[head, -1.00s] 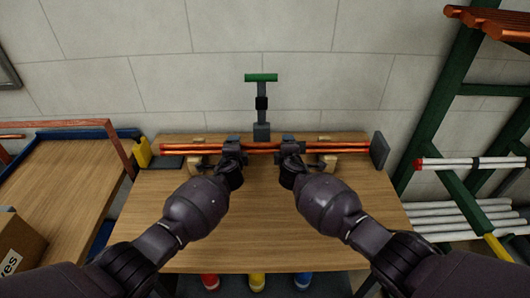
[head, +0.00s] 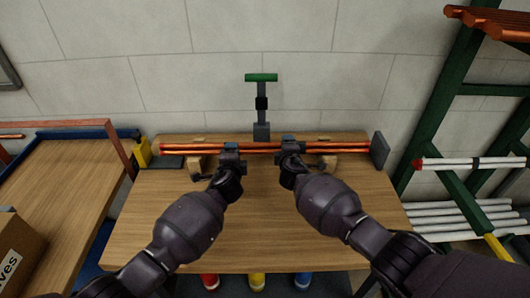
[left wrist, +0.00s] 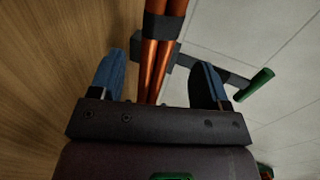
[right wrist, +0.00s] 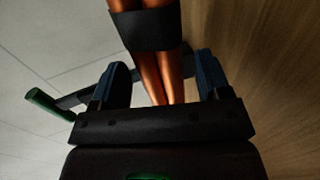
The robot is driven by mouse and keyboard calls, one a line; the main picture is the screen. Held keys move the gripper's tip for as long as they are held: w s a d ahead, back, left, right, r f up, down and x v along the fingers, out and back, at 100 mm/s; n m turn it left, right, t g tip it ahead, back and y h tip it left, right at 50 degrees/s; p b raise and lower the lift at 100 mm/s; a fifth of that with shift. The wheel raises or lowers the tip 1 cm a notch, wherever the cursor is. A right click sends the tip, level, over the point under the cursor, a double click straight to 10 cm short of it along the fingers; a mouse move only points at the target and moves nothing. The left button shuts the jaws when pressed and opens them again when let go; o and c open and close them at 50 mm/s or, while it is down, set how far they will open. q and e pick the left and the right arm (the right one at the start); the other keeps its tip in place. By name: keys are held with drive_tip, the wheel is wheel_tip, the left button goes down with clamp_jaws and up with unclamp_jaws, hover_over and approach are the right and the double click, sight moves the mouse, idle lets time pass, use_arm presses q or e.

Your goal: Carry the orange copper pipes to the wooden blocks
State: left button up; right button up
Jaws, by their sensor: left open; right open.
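The orange copper pipes (head: 265,146) lie in a horizontal bundle across the wooden blocks at the back of the workbench, with a left block (head: 197,168) and a right block (head: 328,164). Dark bands wrap the bundle in the left wrist view (left wrist: 163,27) and the right wrist view (right wrist: 146,30). My left gripper (head: 229,150) is open, its blue-padded fingers on either side of the pipes and apart from them. My right gripper (head: 289,147) is open, with its fingers also apart on either side of the pipes. The contact between pipes and blocks is partly hidden.
A green-topped grey clamp post (head: 262,105) stands behind the pipes. A dark grey plate (head: 379,150) is at the bench's right end, a yellow object (head: 142,152) at its left. A green rack (head: 455,120) with white pipes stands right. The bench front (head: 250,230) is clear.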

use_arm(q)
drive_tip(key=v, duration=0.6)
drive_tip(key=shift+s, duration=0.25)
use_arm(e)
drive_tip(key=v, duration=1.2)
idle(0.5)
